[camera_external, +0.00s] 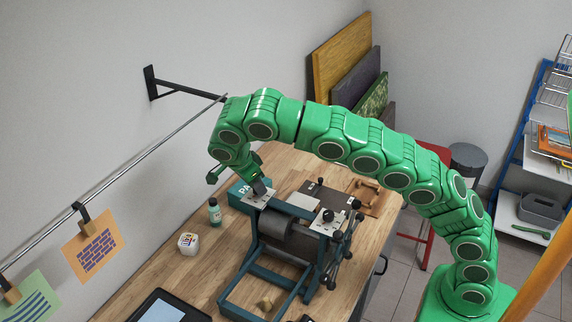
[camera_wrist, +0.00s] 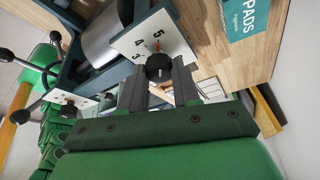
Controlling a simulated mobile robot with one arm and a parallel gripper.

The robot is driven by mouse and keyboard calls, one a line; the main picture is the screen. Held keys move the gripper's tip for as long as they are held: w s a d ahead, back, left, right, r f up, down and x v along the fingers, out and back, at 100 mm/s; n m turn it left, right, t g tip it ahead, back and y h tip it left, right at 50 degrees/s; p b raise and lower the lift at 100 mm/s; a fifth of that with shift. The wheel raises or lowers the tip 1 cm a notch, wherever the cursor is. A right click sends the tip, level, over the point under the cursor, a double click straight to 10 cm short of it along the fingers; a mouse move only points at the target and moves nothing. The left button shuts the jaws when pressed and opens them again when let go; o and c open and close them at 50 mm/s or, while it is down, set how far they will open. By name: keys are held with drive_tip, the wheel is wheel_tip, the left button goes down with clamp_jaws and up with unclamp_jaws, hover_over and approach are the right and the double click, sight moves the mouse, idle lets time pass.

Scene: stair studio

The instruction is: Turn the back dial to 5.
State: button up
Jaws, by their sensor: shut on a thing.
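The press (camera_external: 275,262) is a dark teal frame with a grey roller (camera_external: 290,238) on the wooden bench. The black back dial (camera_wrist: 158,67) stands on this plate. My gripper (camera_wrist: 158,74) is shut on the back dial, one finger on either side of it. In the external view my gripper (camera_external: 259,186) points down at the plate and hides the dial. I cannot tell exactly which number the dial points to. A second black dial (camera_external: 327,215) stands on the other plate.
A teal pads box (camera_external: 238,192), a green bottle (camera_external: 214,212) and a small white tub (camera_external: 188,243) stand near the press. A tablet (camera_external: 165,308) lies at the front. A wall rail (camera_external: 140,178) with hanging prints runs behind the bench.

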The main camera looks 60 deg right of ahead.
idle(0.4)
drive_tip(key=o, duration=1)
drive_tip(key=shift+o, duration=0.2)
drive_tip(key=shift+n, duration=0.7)
